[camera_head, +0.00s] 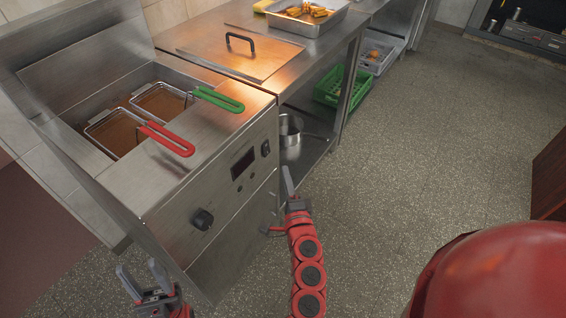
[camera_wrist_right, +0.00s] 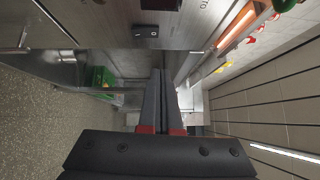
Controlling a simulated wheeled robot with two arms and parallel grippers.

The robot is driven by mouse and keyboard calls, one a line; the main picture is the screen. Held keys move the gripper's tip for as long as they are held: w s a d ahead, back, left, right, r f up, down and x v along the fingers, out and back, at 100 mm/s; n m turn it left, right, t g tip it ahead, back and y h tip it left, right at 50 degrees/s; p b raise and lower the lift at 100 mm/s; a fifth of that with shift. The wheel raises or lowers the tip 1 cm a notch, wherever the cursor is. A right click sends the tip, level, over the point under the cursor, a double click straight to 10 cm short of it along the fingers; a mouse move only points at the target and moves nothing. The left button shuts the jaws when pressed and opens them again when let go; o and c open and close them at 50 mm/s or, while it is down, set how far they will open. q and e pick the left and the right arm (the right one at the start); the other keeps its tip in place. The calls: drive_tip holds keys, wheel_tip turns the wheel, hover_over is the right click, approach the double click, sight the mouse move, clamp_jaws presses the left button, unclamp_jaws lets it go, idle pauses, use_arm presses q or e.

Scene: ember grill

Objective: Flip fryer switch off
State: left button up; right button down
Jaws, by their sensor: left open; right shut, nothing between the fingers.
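The fryer (camera_head: 172,190) stands at the left of the head view, with a steel front panel. Its black rocker switch (camera_head: 265,148) is near the right end of that panel; it also shows in the right wrist view (camera_wrist_right: 146,31). I cannot tell its on or off position. My right gripper (camera_head: 287,178) is shut and empty, just below and right of the switch, apart from it. The right wrist view shows its fingers (camera_wrist_right: 160,95) together. My left gripper (camera_head: 141,275) is open and empty, low at the front left of the fryer.
A round knob (camera_head: 202,219) and a dark display (camera_head: 243,164) are on the panel. Baskets with red (camera_head: 167,140) and green (camera_head: 218,98) handles sit in the fryer. A steel table with a food tray (camera_head: 307,17), a pot (camera_head: 289,130) and a green crate (camera_head: 340,87) adjoin.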

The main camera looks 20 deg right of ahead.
drive_tip(key=s, duration=0.3)
drive_tip(key=shift+r, duration=0.2)
idle(0.3)
